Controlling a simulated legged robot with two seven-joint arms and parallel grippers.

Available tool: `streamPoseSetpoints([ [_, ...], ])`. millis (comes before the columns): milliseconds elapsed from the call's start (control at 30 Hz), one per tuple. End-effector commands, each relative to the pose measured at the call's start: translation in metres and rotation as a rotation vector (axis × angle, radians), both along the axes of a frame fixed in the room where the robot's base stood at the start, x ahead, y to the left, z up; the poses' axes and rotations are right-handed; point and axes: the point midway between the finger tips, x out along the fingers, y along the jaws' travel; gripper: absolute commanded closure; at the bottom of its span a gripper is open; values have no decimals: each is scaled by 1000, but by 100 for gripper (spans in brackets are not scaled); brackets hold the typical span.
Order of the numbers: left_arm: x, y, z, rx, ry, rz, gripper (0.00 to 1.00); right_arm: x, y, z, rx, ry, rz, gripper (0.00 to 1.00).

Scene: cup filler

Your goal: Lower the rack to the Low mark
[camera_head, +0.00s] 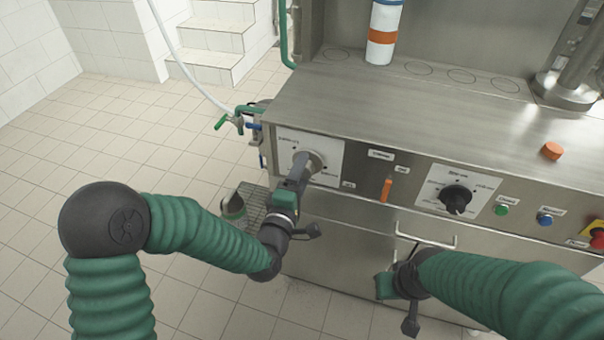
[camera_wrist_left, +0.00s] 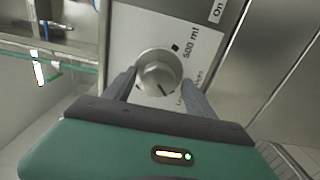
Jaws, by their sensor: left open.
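A silver round knob (camera_head: 314,161) sits on a white dial plate (camera_head: 326,181) at the left end of the steel machine's front. In the left wrist view the knob (camera_wrist_left: 158,73) shows with a dark line on its face, beside a "500 ml" mark. My left gripper (camera_wrist_left: 157,88) is open, with one finger on each side of the knob; I cannot tell whether they touch it. It also shows in the head view (camera_head: 303,165). A Low mark is not clearly readable. I cannot tell which part is the rack. My right gripper (camera_head: 385,286) hangs low before the machine's front, its fingers unclear.
A black knob (camera_head: 456,199) on a second plate, an orange lever (camera_head: 386,189), a green button (camera_head: 501,210) and a blue button (camera_head: 545,220) line the front. A metal grid (camera_head: 254,197) lies at the machine's left. Tiled floor at left is clear.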

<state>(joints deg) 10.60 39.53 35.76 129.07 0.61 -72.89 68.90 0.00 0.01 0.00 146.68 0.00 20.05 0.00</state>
Motion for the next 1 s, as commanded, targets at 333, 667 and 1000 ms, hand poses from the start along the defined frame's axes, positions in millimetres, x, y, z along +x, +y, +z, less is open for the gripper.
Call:
streamPoseSetpoints([
  [333,-33,10,2,2,0,-2,36,0,0,6,0,0,0,100],
  [667,-85,29,14,-5,6,1,36,1,0,63,0,-1,0,100],
  [1000,-131,42,0,0,9,-1,36,1,0,117,0,-1,0,100],
])
